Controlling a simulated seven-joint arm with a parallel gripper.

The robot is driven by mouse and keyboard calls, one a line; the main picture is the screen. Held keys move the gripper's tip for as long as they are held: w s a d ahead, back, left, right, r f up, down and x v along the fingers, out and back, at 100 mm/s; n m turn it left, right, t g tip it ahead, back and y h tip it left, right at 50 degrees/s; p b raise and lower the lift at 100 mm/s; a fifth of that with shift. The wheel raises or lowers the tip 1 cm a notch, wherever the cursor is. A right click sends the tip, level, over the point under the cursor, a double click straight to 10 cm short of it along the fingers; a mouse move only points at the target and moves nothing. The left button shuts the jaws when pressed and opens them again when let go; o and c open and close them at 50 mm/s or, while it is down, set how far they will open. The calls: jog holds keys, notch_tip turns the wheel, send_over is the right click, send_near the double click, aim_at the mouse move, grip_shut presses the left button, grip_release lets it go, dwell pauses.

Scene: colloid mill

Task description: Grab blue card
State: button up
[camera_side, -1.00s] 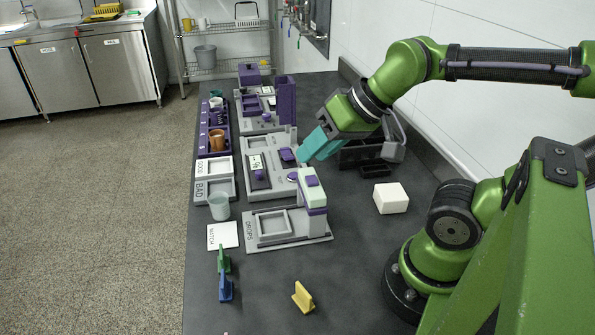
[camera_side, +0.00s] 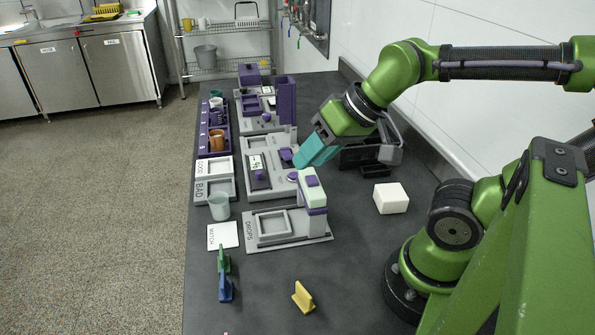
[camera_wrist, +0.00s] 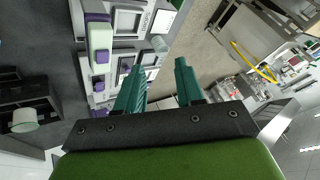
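The blue card (camera_side: 226,289) stands upright at the front left of the dark bench in the side view, just in front of the green card (camera_side: 223,259). It does not show in the wrist view. My gripper (camera_side: 300,161) is in the air over the middle of the bench, far behind and to the right of the blue card. In the wrist view its two teal fingers (camera_wrist: 160,64) are apart with nothing between them, so it is open and empty.
A yellow card (camera_side: 303,297) stands to the right of the blue one. The DROPS station (camera_side: 273,243), white MATCH square (camera_side: 222,236) and pale cup (camera_side: 219,207) lie between my gripper and the blue card. A white block (camera_side: 391,198) sits right. The front bench is mostly clear.

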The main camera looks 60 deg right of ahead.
jog(key=w+a+f+g, duration=0.4)
jog(key=w+a+g, duration=0.15)
jog(key=a, duration=0.65)
jog(key=m+g+h, duration=0.1)
jog(key=m+h, duration=0.1)
jog(key=m, duration=0.4)
send_over(222, 278)
jog(key=f, duration=0.2)
notch_tip(222, 278, down, 16)
jog(key=shift+f, duration=0.1)
jog(key=shift+c, duration=0.3)
grip_shut()
